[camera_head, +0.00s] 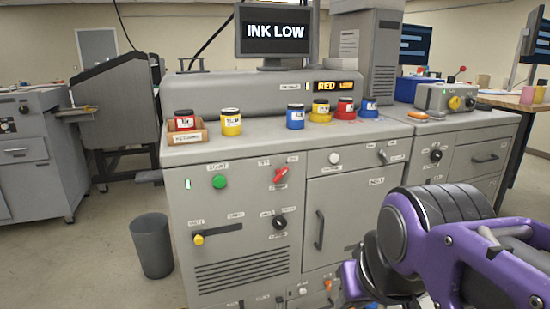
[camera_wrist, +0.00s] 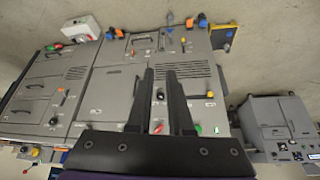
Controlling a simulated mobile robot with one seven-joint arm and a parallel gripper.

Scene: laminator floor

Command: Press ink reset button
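The grey machine (camera_head: 240,250) stands in front of me, and its monitor (camera_head: 272,32) reads INK LOW. A small amber display (camera_head: 337,87) reads RED LOW. A round white button (camera_head: 334,158) sits on the upper right front panel, and another pale button (camera_head: 303,290) is low down. Their labels are too small to read, so I cannot tell which is the ink reset button. A green button (camera_head: 219,181) and a red switch (camera_head: 280,175) are on the left panel. My gripper (camera_wrist: 160,72) is open and empty, apart from the machine front; its fingers are hidden in the head view.
Several ink jars, including a yellow one (camera_head: 231,122) and a red one (camera_head: 345,107), stand on the machine top. A cardboard box (camera_head: 187,134) holds a red jar. A grey bin (camera_head: 152,245) stands left on open floor. A side cabinet (camera_head: 480,140) adjoins at right.

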